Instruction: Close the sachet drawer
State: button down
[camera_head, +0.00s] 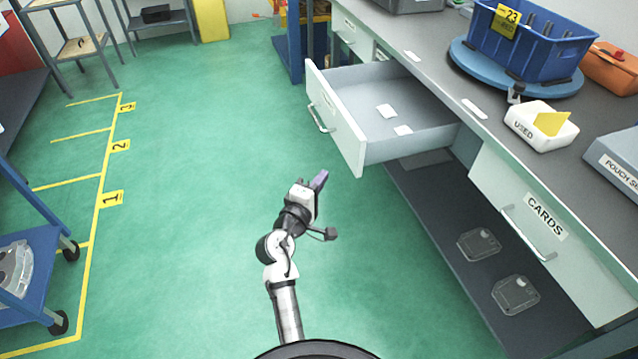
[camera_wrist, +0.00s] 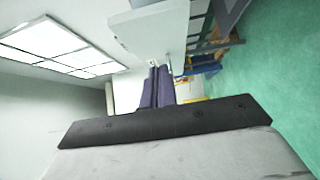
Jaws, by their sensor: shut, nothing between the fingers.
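The open drawer (camera_head: 385,115) is pulled well out from the bench, and two small white sachets (camera_head: 388,112) lie inside it. Its white front panel (camera_head: 335,118) faces left and has a bar handle (camera_head: 317,119) on it. My gripper (camera_head: 320,180) is in front of and below the drawer front, apart from it, nearer to me. In the wrist view its purple fingers (camera_wrist: 157,88) are together with nothing between them. A pale panel (camera_wrist: 150,25), probably the drawer front, shows above the fingers there.
A closed drawer marked CARDS (camera_head: 545,215) is at right. The benchtop holds a blue crate (camera_head: 530,45) on a round turntable, a USED tray (camera_head: 541,128) and an orange box (camera_head: 612,68). A lower shelf (camera_head: 440,200) runs beneath. Green floor (camera_head: 200,200) is clear at left; a blue cart (camera_head: 35,250) stands there.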

aim_at(352, 152)
jog(key=shift+w+d+p, duration=1.15)
jog(key=shift+w+d, duration=2.05)
jog(key=shift+d, duration=0.1)
